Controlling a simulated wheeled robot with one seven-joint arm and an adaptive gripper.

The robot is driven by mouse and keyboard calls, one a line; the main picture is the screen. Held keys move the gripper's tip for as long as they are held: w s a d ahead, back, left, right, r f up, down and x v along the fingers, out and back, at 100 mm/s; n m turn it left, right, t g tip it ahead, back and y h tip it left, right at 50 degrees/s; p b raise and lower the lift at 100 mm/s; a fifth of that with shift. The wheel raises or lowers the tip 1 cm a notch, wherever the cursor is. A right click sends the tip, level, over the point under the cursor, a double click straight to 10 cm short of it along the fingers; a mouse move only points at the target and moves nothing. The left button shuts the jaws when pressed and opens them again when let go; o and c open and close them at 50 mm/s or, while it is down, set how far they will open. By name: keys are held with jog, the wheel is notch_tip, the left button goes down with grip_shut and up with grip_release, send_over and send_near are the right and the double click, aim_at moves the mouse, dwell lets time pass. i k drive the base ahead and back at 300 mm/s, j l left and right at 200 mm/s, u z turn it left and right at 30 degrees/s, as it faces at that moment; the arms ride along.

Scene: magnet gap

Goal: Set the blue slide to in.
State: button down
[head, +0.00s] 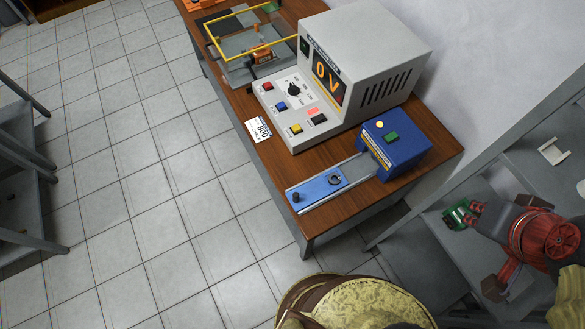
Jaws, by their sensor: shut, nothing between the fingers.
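The blue slide (319,189) is a flat blue plate on a pale rail at the near edge of the wooden table. It has a dark knob (296,197) at its left end and a dark ring on its right part. A bare grey stretch of rail (358,171) lies between the slide and the blue box (408,148), so the two are apart. My gripper (459,214) is at the right, far from the slide and beyond the table's edge.
A grey instrument (372,45) with an orange "0 V" display and several buttons stands behind the slide. A yellow-framed apparatus (245,40) is farther back. A white label card (264,131) lies by the table's left edge. Grey shelving stands at right; open tiled floor lies left.

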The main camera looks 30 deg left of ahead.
aim_at(301, 197)
jog(key=u, duration=1.75)
